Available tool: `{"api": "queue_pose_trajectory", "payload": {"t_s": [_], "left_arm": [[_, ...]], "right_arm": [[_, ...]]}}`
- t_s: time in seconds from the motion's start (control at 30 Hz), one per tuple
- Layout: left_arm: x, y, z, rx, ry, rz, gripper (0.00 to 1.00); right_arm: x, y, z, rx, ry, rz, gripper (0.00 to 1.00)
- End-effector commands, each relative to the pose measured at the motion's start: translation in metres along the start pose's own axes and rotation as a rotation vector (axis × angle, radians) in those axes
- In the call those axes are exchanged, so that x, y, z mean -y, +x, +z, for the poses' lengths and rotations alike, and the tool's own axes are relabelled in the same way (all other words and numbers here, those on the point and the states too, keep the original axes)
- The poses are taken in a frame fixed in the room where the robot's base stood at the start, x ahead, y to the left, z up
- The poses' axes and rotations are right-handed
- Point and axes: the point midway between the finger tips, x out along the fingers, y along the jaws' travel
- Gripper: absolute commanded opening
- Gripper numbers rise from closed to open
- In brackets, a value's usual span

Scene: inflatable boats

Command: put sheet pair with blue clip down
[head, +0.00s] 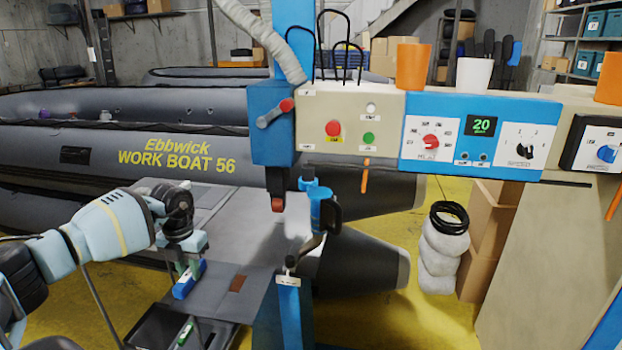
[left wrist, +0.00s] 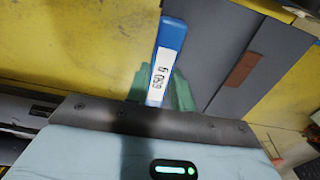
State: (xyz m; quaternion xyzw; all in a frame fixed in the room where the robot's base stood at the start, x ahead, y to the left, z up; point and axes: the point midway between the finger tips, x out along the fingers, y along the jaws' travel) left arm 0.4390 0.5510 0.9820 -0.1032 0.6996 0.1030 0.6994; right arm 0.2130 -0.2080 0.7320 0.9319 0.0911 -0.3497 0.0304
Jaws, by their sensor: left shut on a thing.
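The blue clip (head: 186,282) is between the fingers of my left gripper (head: 189,268), which is shut on it. In the left wrist view the clip (left wrist: 167,58) has a white label and sits between greenish fingertips (left wrist: 163,92). The grey sheet pair (head: 218,287), with a brown patch (head: 237,284), extends right from the clip. It also shows in the left wrist view (left wrist: 222,38), beside the clip. I cannot tell whether the sheets touch the grey work surface (head: 250,232) behind them. My right gripper is not in view.
A machine with a control panel (head: 350,105) and a blue column (head: 288,310) stands just right of the sheets. A dark tray (head: 150,330) with a green-marked item lies below the gripper. A grey inflatable boat (head: 90,145) is behind. Boxes (head: 485,240) stand at the right.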

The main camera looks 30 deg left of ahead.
Motion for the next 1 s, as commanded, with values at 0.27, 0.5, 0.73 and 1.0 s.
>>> {"api": "queue_pose_trajectory", "payload": {"t_s": [0.27,0.5,0.73,1.0], "left_arm": [[0.012,-0.001,0.0,0.001,0.085,-0.004,0.0],[0.066,-0.002,-0.006,0.003,0.539,-0.018,0.0],[0.127,-0.006,-0.02,0.012,1.084,-0.028,0.0],[0.19,-0.013,-0.047,0.023,1.724,-0.031,0.0]], "right_arm": [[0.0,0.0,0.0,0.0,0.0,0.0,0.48],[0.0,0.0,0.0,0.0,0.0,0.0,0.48],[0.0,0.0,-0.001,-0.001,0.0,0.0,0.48],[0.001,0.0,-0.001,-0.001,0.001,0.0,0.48]]}}
